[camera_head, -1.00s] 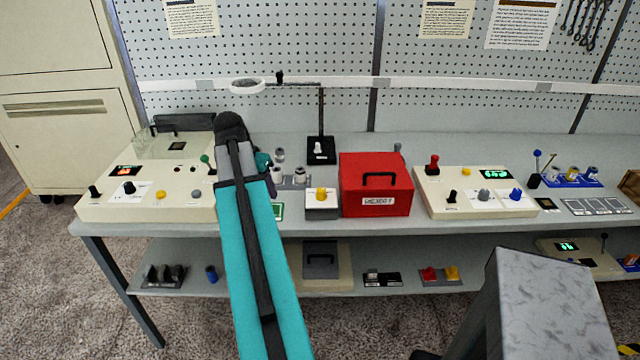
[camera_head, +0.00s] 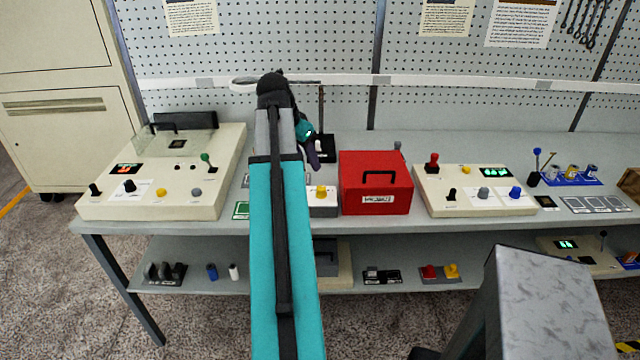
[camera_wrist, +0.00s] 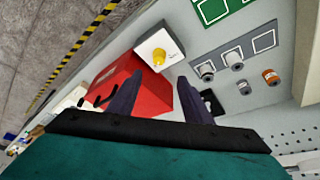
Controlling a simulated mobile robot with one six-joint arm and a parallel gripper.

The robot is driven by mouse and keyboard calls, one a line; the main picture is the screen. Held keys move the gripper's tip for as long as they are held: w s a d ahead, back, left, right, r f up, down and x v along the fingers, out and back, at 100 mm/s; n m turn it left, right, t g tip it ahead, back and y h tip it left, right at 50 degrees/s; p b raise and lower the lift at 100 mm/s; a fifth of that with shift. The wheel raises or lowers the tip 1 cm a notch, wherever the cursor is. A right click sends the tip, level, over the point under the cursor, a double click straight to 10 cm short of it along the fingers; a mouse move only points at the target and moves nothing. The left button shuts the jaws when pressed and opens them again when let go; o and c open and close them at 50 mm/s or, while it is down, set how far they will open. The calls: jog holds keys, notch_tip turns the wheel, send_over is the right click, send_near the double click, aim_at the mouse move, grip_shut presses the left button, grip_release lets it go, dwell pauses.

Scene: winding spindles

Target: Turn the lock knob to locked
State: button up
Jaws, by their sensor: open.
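A small white box (camera_head: 322,206) carries a yellow knob (camera_head: 321,191) on its top, just left of the red box. In the wrist view the same yellow knob (camera_wrist: 158,57) sits on the box's white face, with small marks too small to read. I cannot tell for certain that this is the lock knob, as other panels have knobs too. My gripper (camera_head: 314,158) is above the bench, behind and above the white box. In the wrist view my gripper (camera_wrist: 160,84) is open and empty, its two dark fingers apart. The yellow knob lies beyond the fingertips, untouched.
The red box (camera_head: 362,205) with a black handle stands right beside the white box. A left panel (camera_head: 160,205) and a right panel (camera_head: 470,208) hold knobs and levers. Small cylinders (camera_wrist: 233,58) stand by the white box. A lamp-like stand (camera_head: 322,110) rises behind.

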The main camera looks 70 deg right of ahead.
aim_at(320, 188)
jog(key=shift+p+x, duration=1.7)
jog(key=shift+x, duration=5.15)
